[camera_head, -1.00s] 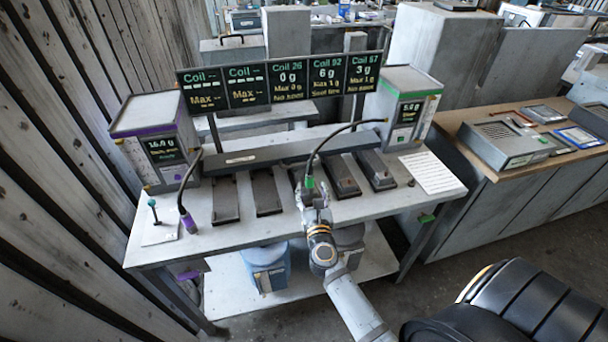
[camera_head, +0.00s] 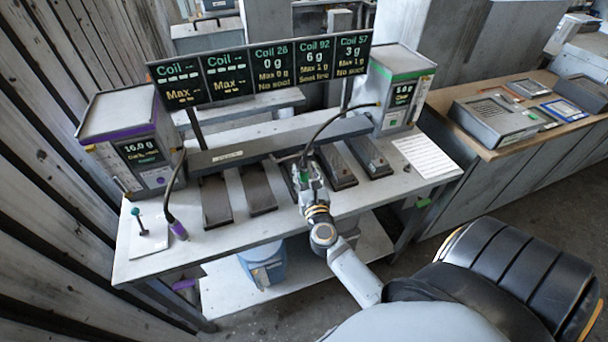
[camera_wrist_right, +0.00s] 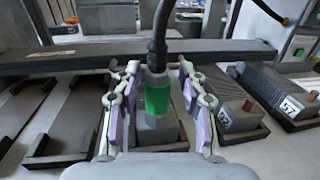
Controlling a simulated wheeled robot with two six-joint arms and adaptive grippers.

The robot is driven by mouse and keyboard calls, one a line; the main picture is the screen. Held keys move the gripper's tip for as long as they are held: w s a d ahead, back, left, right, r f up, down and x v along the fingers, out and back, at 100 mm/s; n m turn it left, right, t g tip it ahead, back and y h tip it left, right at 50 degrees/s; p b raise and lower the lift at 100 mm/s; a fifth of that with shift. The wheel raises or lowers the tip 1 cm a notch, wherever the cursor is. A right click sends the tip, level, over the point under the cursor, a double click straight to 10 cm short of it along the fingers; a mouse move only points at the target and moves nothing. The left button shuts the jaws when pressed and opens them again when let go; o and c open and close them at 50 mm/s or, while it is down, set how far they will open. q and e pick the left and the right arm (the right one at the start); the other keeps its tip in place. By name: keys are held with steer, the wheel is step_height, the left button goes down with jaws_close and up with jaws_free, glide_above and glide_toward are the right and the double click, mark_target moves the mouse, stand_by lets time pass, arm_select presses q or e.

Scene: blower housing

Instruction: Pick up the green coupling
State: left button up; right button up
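The green coupling (camera_head: 304,176) is on the end of a black hose (camera_head: 328,126) that arcs over from the green-trimmed machine at the right of the bench. In the right wrist view the coupling (camera_wrist_right: 158,97) hangs upright with the hose on top, in front of a grey block. My right gripper (camera_wrist_right: 157,105) is open, with one purple-padded finger on each side of the coupling and a visible gap on both sides. In the head view my right gripper (camera_head: 306,181) covers part of the coupling. My left gripper is not in view.
A grey bar (camera_head: 270,143) crosses the bench (camera_head: 260,222) behind several dark trays (camera_head: 257,189). Blocks sit in trays right of the gripper. A purple coupling (camera_head: 178,230) lies at the left. The purple-trimmed machine (camera_head: 125,120) and green-trimmed machine (camera_head: 392,110) flank the display boards.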

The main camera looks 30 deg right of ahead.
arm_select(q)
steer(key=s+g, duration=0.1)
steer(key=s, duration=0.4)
arm_select(e)
steer(key=shift+w+f, duration=0.15)
steer(key=shift+w, duration=0.15)
steer(key=c, duration=0.4)
steer(key=shift+w+f, duration=0.1)
jaws_close()
step_height(320, 180, up, 10)
steer(key=p, duration=0.4)
steer(key=shift+f, duration=0.1)
steer(key=shift+r, duration=0.2)
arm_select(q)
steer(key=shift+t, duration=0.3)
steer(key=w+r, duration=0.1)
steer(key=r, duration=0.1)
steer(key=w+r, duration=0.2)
